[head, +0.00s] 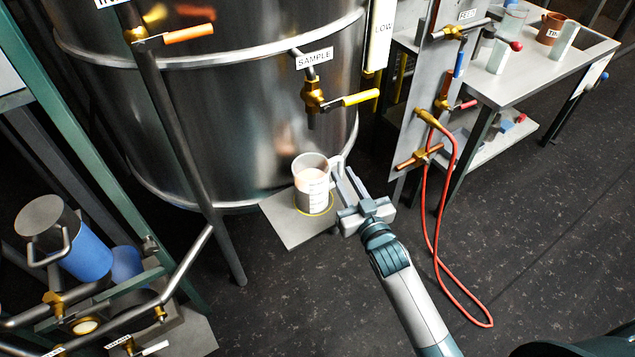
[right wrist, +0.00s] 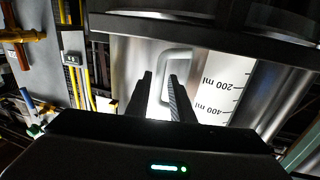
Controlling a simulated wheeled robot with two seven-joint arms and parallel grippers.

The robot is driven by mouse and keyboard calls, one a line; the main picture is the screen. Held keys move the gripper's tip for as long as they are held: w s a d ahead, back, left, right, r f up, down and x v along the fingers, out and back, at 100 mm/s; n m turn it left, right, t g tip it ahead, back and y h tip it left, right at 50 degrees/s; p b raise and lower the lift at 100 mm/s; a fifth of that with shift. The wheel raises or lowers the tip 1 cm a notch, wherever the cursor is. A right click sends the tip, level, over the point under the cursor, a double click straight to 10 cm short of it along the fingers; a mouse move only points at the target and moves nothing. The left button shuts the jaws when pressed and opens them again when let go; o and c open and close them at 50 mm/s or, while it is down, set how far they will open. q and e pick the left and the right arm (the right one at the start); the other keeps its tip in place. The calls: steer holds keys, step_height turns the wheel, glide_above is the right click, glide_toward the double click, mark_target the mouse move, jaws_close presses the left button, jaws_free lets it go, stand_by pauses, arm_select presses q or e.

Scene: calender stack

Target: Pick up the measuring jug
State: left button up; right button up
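The measuring jug (head: 314,192) is a clear jug holding a pale pinkish liquid. It stands upright on a small grey platform (head: 290,235) below the tap labelled SAMPLE. Its handle points right, toward my right gripper (head: 349,184). In the right wrist view my right gripper (right wrist: 160,80) has its two fingers apart, with the jug's pale handle (right wrist: 178,54) showing in line with the gap between them. The jug's printed scale (right wrist: 222,92) shows to the right of the fingers. I cannot tell how deep the handle is between them. My left gripper is not in view.
A large steel tank (head: 215,120) rises behind the jug, with the sample tap (head: 314,95) above it. A valve panel (head: 425,95) and a looped red hose (head: 430,235) are to the right. A side table (head: 520,80) stands farther right. Floor is clear around my forearm.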

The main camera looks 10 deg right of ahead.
mark_target(341, 172)
steer(key=shift+w+a+r, duration=0.1)
steer(key=shift+w+a, duration=0.05)
steer(key=shift+w, duration=0.6)
steer(key=shift+w+a, duration=0.1)
steer(key=shift+w, duration=0.65)
jaws_close()
steer(key=shift+r, duration=0.1)
stand_by(0.4)
